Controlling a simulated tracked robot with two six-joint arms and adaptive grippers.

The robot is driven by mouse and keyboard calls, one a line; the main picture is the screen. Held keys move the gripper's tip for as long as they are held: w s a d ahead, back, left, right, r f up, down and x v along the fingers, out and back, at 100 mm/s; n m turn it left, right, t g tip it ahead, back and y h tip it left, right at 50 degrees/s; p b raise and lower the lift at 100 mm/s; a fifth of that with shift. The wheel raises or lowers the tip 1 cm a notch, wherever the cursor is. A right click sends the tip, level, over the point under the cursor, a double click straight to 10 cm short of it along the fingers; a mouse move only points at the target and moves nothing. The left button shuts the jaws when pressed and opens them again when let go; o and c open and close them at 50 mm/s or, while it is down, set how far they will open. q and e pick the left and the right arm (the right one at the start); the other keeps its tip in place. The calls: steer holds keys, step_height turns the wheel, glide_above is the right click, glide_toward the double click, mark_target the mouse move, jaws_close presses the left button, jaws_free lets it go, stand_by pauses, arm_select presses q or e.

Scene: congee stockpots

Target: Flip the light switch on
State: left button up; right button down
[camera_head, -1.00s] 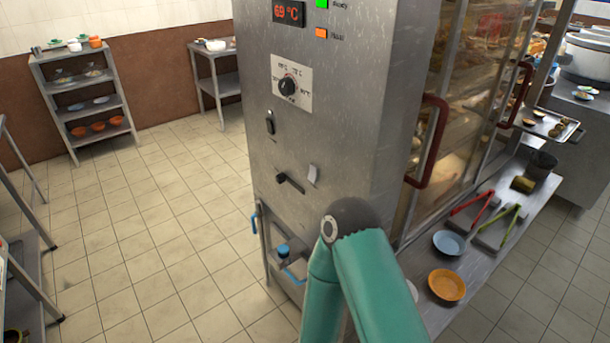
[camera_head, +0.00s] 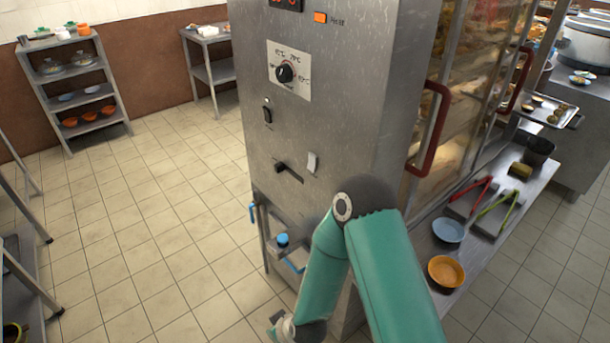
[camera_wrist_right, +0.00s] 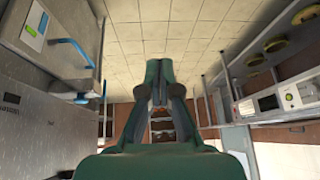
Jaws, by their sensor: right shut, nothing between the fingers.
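A steel cabinet (camera_head: 330,70) carries several controls on its front. A small black rocker switch (camera_head: 267,113) sits below the round dial, and a pale upright switch (camera_head: 312,162) sits lower right. I cannot tell which is the light switch or whether either is on. My right arm, teal, is in front of the cabinet's lower right. In the right wrist view my right gripper (camera_wrist_right: 159,72) is shut and empty, apart from the cabinet on the left. My left gripper is out of view.
A black lever (camera_head: 289,172) and the dial (camera_head: 285,73) are also on the panel. A blue-knobbed fitting (camera_head: 282,241) juts out below. A red door handle (camera_head: 433,130) and a shelf with an orange bowl (camera_head: 446,271) lie right. Tiled floor is free left.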

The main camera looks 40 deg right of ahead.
mark_target(312, 163)
steer(key=w+d+r+n+t+h, duration=0.55)
steer(key=w+d+r, duration=0.25)
steer(key=w+r, duration=0.5)
steer(key=d+r+n+t+h, duration=0.1)
steer(key=d+r+h, duration=0.2)
steer(key=r, duration=0.3)
steer(key=w+d+r+n+h, duration=0.1)
steer(key=d+r+h, duration=0.2)
steer(key=r, duration=0.4)
steer(key=shift+d+t+h, duration=0.25)
steer(key=shift+t+h, duration=0.1)
steer(key=shift+h, duration=0.1)
steer(key=shift+w, duration=0.15)
steer(key=s+d+p+x, duration=0.2)
steer(key=p+x, duration=0.2)
steer(key=x, duration=0.8)
steer(key=shift+w+d, duration=0.35)
steer(key=shift+f, duration=0.15)
